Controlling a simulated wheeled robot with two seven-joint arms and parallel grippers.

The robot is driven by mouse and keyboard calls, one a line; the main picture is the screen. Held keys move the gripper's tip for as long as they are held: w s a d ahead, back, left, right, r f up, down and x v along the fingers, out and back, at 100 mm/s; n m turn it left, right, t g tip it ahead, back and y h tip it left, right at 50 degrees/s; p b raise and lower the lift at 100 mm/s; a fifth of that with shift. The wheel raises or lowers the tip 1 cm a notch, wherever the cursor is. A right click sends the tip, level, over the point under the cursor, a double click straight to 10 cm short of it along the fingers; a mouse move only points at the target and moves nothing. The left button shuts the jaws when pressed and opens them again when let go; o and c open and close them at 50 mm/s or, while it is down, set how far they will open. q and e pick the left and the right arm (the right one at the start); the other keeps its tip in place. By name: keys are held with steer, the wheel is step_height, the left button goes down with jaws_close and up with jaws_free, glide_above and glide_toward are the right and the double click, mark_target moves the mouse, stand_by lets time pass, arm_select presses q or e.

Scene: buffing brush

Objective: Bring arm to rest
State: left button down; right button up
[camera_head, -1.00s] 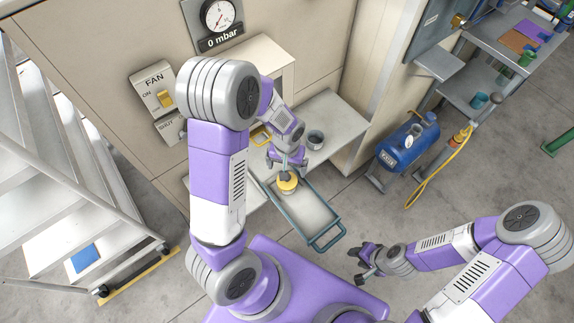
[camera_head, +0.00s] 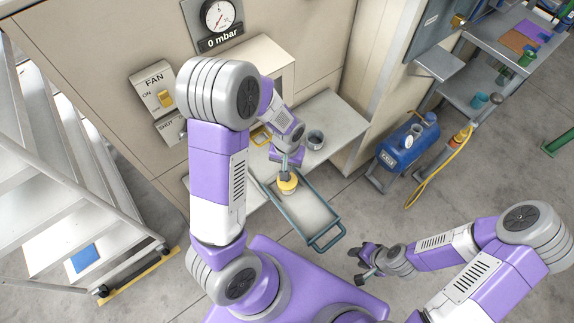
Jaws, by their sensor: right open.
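The buffing brush (camera_head: 287,184) has a yellow head and a teal handle. It stands upright at the upper end of the grey tray with teal handles (camera_head: 304,211). My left gripper (camera_head: 287,160) reaches down from above and is closed around the brush handle; its fingertips are small and partly hidden. Whether the brush touches the tray is hard to tell. My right gripper (camera_head: 364,262) is open and empty, out over the floor to the lower right of the tray.
A grey cup (camera_head: 315,140) stands on the cream bench (camera_head: 335,115). A blue tank (camera_head: 407,146) with a yellow hose is to the right, by a grey shelf rack (camera_head: 485,95). Metal stairs (camera_head: 70,200) stand at the left. Floor around my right gripper is clear.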

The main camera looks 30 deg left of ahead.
arm_select(q)
steer(key=shift+f, duration=0.25)
stand_by(0.7)
steer(key=shift+f+b, duration=1.8)
steer(key=shift+f, duration=0.1)
steer(key=shift+r, duration=0.15)
step_height(320, 180, up, 7)
steer(key=p, duration=0.6)
stand_by(0.5)
